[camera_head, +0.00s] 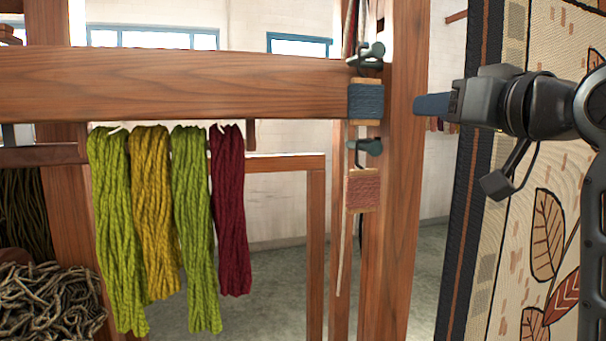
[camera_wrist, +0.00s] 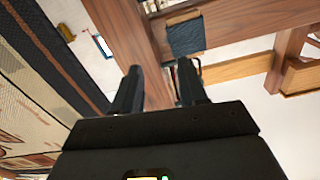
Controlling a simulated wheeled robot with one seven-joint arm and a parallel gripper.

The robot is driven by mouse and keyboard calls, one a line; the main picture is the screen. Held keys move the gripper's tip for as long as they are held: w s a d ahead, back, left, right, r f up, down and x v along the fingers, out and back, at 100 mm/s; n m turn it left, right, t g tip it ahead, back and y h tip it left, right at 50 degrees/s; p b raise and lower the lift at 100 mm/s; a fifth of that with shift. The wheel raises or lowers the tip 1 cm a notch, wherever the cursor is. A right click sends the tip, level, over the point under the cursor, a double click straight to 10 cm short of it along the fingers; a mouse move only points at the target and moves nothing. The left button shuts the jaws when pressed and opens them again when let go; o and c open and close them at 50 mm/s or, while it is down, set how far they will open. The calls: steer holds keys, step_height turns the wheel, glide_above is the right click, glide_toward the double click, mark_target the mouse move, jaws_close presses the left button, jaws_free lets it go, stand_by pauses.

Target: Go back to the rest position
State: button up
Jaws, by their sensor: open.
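My gripper (camera_head: 432,104) is at the right in the head view, level with the upper part of the wooden post and pointing left. In the wrist view my gripper (camera_wrist: 160,80) shows two dark fingers spread apart with nothing between them. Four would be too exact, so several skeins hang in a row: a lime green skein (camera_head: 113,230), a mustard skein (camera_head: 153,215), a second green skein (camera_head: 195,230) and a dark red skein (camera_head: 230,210). They hang below the wooden beam (camera_head: 200,85), well left of my gripper.
A wooden post (camera_head: 400,200) stands just left of my gripper. Beside it hang a blue wound card (camera_head: 366,101) and a red one (camera_head: 362,190), near metal pegs (camera_head: 368,55). A leaf-patterned tapestry (camera_head: 530,230) hangs behind my arm. Grey-brown yarn (camera_head: 50,300) lies at lower left.

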step_height(320, 180, down, 19)
steer(key=s+m+h, duration=0.2)
steer(key=s+m, duration=0.1)
steer(key=s+d+f+m+h, duration=0.1)
steer(key=s+f, duration=0.5)
steer(key=f, duration=0.3)
steer(key=s+f+h, duration=0.1)
steer(key=s+f, duration=0.5)
steer(key=f, duration=0.2)
steer(key=s+f+g+h, duration=0.1)
steer(key=s+f, duration=0.3)
steer(key=s, duration=0.3)
steer(key=s+f+g+h, duration=0.1)
steer(key=s+f, duration=0.3)
steer(key=s, duration=0.3)
steer(key=s+d+r+n, duration=0.1)
steer(key=s, duration=1.7)
steer(key=shift+s+r+n+g, duration=0.3)
steer(key=shift+n, duration=0.1)
